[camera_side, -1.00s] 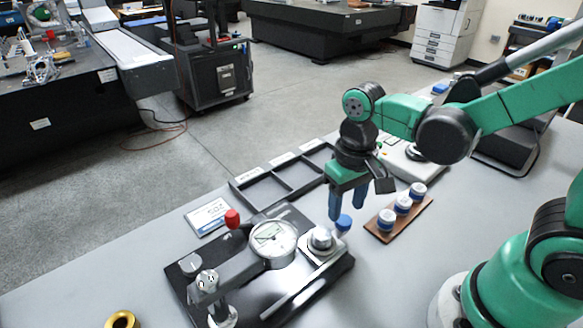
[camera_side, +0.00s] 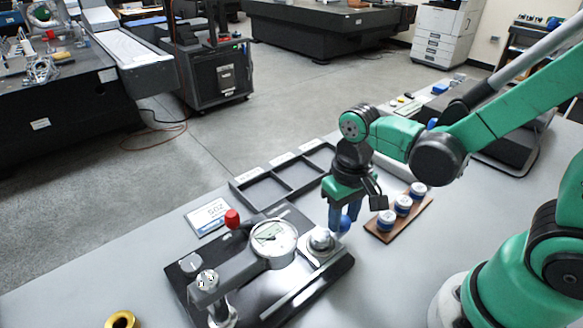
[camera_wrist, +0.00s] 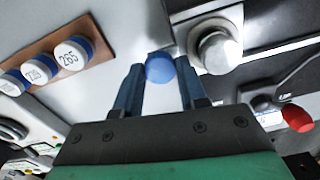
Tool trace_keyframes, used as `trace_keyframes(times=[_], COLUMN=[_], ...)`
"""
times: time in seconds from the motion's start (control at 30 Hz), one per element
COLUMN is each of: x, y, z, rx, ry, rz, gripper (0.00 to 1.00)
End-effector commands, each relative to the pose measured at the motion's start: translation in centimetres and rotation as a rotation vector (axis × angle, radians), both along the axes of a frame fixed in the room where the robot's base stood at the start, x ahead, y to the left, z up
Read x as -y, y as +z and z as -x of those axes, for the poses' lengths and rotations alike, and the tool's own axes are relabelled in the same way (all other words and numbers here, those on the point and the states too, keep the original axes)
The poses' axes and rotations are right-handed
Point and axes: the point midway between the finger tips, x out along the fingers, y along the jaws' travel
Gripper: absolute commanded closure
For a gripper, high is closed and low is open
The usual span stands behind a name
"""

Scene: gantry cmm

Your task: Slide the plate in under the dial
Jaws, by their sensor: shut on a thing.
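The plate (camera_side: 337,246) is a small light-coloured slab carrying a round silver piece (camera_side: 321,239), with a blue knob (camera_side: 345,223) at its right end. It sits on the black base (camera_side: 290,296) of the gauge stand, to the right of the dial (camera_side: 272,236). My gripper (camera_side: 344,220) points down and is shut on the blue knob, its fingers on either side. In the wrist view the blue knob (camera_wrist: 160,68) lies between the fingertips, and the silver piece (camera_wrist: 214,52) is just to the right. The dial's face is not clear in the wrist view.
A wooden holder (camera_side: 377,236) with three blue-and-white capped pieces stands close to the right of my gripper. A black divided tray (camera_side: 262,207) lies behind the stand.

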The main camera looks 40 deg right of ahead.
Motion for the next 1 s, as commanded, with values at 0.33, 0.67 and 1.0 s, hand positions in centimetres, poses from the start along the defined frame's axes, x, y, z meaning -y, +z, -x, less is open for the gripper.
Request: trace_keyframes(times=[0.33,0.67,1.0], x=[-4.4,-4.5,-4.4], y=[0.0,0.0,0.1], z=[-0.1,-0.1,-0.1], rx=[0.003,0.003,0.001], ry=[0.003,0.0,0.001], rz=[-0.002,-0.002,-0.001], gripper=[1.0,0.51,0.51])
